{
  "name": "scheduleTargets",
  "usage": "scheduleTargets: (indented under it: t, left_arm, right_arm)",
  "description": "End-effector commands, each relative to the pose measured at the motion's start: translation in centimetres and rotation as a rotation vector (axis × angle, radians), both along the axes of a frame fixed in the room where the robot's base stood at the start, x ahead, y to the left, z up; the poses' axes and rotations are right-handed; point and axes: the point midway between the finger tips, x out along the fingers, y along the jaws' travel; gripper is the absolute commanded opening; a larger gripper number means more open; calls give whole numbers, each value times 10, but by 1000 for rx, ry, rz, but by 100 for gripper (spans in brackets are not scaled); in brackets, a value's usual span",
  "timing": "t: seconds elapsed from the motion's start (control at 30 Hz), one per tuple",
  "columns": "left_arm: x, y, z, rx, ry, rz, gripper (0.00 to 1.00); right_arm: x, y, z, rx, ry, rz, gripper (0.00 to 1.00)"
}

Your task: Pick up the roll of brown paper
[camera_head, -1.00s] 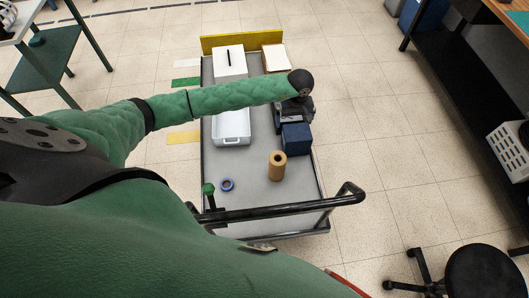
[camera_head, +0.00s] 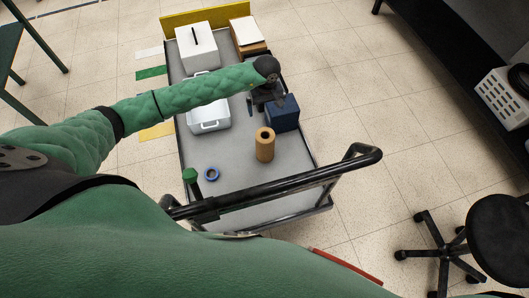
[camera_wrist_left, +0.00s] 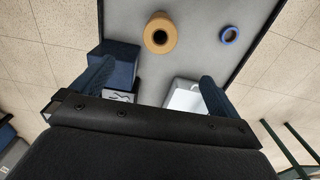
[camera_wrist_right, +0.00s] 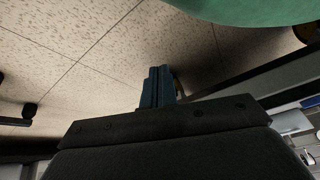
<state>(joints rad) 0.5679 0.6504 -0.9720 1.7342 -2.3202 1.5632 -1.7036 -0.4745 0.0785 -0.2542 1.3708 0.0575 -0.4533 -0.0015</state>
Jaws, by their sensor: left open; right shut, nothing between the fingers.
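The roll of brown paper (camera_head: 265,145) stands upright on the grey cart top (camera_head: 232,165), right of its middle. It also shows in the left wrist view (camera_wrist_left: 160,35), ahead of the fingers, with its dark core hole facing the camera. My left gripper (camera_wrist_left: 155,82) is open with nothing between its fingers. In the head view the left gripper (camera_head: 262,98) is over the cart, beyond the roll and beside the blue box; the wrist partly hides it. My right gripper (camera_wrist_right: 160,85) is shut and empty, over the floor beside a dark edge. It is not seen in the head view.
A blue box (camera_head: 283,113) stands just behind the roll. A blue tape ring (camera_head: 212,174) lies to its left, and a white bin (camera_head: 209,115) stands farther back. The cart's black handle (camera_head: 275,187) crosses the near side. A black stool (camera_head: 495,235) is at right.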

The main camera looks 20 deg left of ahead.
Motion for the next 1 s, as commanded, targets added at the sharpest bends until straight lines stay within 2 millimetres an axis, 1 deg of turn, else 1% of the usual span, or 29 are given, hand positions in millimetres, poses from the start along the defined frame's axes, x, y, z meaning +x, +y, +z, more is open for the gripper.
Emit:
scheduleTargets:
  t: [0.03, 0.27, 0.4, 0.53, 0.7, 0.87, 1.0]
  left_arm:
    - [0, 0, -27, 0, 0, 0, 100]
    - [0, 0, -85, 0, 0, 0, 100]
    - [0, 0, -117, 0, 0, 0, 100]
    - [0, 0, -138, 0, 0, 0, 100]
    - [0, 0, -152, 0, 0, 0, 100]
    - [0, 0, -160, -1, 1, 0, 100]
    - [0, 0, -173, 0, 2, 2, 100]
  right_arm:
    - [6, 8, -11, 15, -20, 0, 0]
    - [33, 39, 5, 79, -101, -2, 0]
    - [45, 54, 20, 117, -148, -3, 0]
    - [52, 65, 34, 145, -179, -4, 0]
    - [57, 72, 49, 168, -205, -6, 0]
    - [58, 74, 55, 174, -212, -5, 0]
    - [58, 74, 57, 173, -212, -6, 0]
